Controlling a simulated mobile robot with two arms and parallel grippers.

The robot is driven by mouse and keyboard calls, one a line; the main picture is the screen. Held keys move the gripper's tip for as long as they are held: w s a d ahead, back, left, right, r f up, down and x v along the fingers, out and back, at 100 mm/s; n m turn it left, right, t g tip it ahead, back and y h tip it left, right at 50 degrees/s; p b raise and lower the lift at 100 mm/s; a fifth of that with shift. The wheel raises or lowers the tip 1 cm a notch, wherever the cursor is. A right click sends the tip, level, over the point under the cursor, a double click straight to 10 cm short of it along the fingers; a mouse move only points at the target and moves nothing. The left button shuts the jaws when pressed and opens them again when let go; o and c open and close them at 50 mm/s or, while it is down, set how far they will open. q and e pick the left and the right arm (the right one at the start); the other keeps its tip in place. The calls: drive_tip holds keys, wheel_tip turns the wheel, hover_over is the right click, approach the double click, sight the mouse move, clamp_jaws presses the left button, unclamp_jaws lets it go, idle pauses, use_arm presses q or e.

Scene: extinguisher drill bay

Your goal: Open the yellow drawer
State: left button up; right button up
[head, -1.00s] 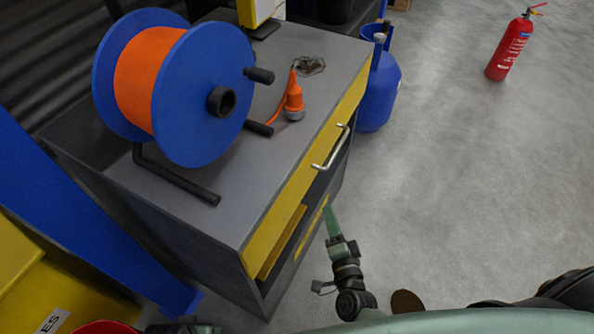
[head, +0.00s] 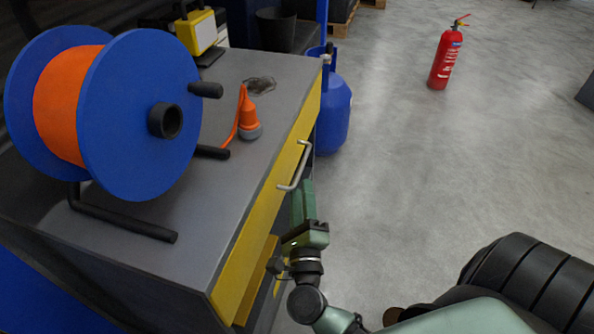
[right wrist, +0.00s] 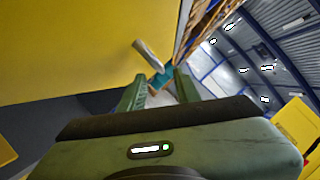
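The yellow drawer (head: 252,232) forms the top front of a grey cabinet and looks closed. Its silver bar handle (head: 300,165) is on the front. My right gripper (head: 303,186) is beside the drawer front, just below and in front of the handle. In the right wrist view the two green fingers (right wrist: 160,88) are spread apart. The handle (right wrist: 149,56) shows just beyond the fingertips, near the gap, against the yellow drawer face (right wrist: 75,45). I cannot tell whether they touch. My left gripper is not in view.
A blue cable reel (head: 140,115) with orange cable and an orange plug (head: 249,120) stand on the cabinet top (head: 215,175). A blue gas bottle (head: 333,112) stands behind the cabinet's far end. A red extinguisher (head: 446,60) stands on open floor to the right.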

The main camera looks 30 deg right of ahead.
sight(300, 170)
drive_tip(key=x, duration=0.6)
drive_tip(key=shift+w+d+r, duration=0.1)
drive_tip(key=shift+w+d, duration=0.05)
clamp_jaws()
idle(1.3)
